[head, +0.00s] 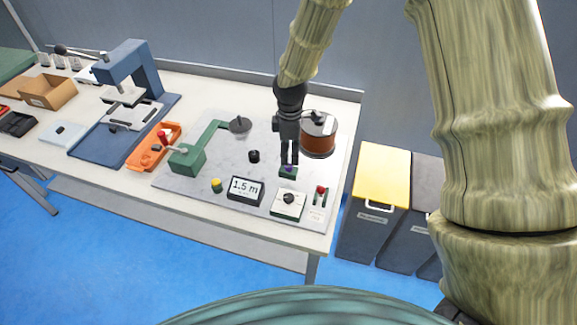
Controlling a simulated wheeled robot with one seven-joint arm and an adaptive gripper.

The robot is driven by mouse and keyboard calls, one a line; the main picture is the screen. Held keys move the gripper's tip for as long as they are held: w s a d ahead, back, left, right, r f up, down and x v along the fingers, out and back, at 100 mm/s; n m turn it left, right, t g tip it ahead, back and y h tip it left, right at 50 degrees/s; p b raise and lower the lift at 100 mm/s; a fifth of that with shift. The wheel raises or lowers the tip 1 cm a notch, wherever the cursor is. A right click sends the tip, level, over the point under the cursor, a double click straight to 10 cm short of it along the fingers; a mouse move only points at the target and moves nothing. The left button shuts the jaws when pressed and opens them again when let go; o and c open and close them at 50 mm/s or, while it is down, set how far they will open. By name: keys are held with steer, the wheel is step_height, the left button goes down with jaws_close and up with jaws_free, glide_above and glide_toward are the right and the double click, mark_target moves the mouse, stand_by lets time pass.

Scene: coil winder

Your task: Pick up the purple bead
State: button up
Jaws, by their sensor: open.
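The purple bead (288,169) shows as a small purple patch on a small dark green block (287,175) on the grey plate of the coil winder. My gripper (289,160) points down right above it, with its two dark fingers apart. The fingertips are very near the bead, one to each side of it or just over it; I cannot tell which. The bead is small and partly hidden by the fingers.
A copper-coloured spool (318,137) stands close to the right of my gripper. A green crank unit (190,157) is to the left.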

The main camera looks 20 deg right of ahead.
steer(key=shift+s+a+f+p, duration=0.15)
steer(key=shift+f+p, duration=0.35)
steer(key=shift+f, duration=0.25)
steer(key=shift+w+a+f+p, duration=0.15)
steer(key=shift+f+p, duration=0.3)
steer(key=shift+f, duration=1.45)
steer(key=shift+s, duration=0.1)
steer(key=c, duration=0.8)
